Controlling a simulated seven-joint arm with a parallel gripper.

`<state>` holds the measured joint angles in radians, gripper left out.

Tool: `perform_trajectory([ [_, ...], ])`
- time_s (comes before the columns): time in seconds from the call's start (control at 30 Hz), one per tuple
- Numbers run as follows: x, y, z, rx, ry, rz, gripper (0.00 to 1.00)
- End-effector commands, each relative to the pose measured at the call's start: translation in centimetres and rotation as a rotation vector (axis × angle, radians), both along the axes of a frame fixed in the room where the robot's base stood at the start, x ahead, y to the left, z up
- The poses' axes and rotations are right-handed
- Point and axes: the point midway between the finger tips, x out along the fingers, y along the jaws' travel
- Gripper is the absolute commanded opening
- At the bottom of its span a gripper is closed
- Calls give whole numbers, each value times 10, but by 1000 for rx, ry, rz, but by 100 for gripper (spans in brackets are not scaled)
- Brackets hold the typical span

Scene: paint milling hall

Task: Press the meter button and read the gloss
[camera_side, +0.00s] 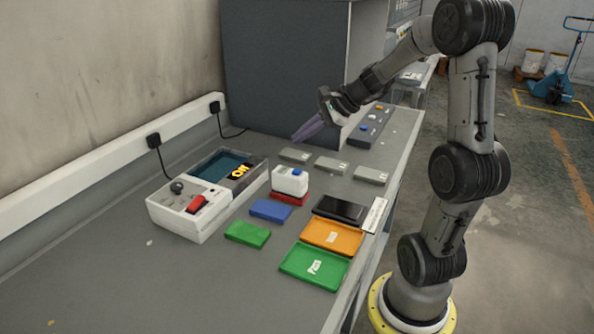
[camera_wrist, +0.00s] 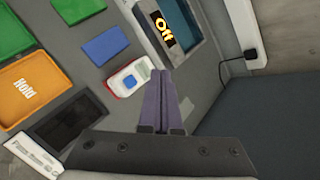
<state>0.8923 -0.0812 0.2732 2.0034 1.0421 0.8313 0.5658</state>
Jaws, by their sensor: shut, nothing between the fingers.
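The meter, a small white block with a blue button (camera_side: 297,170) on top, sits on a red panel (camera_side: 288,199) in the middle of the bench. The meter (camera_wrist: 139,68) and its blue button (camera_wrist: 129,82) also show in the wrist view, just left of my fingertips. My gripper (camera_side: 296,138) is shut and empty, raised above the bench behind the meter in the side view. Its fingers (camera_wrist: 166,76) show as a purple pair pressed together in the wrist view. They look apart from the button. I cannot read any gloss value on the meter.
Blue (camera_side: 271,210) and green (camera_side: 247,234) panels, an orange "Hold" tray (camera_wrist: 32,92), a green tray (camera_side: 314,268) and a black tray (camera_side: 340,209) lie nearby.

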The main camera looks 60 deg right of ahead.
Motion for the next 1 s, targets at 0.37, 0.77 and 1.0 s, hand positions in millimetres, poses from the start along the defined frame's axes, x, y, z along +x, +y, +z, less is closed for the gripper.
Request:
perform_trajectory([
  [0.37,0,0,-48,3,1,0,0],
  [0.77,0,0,-62,0,1,0,0],
  [1.0,0,0,-62,0,0,0,0],
])
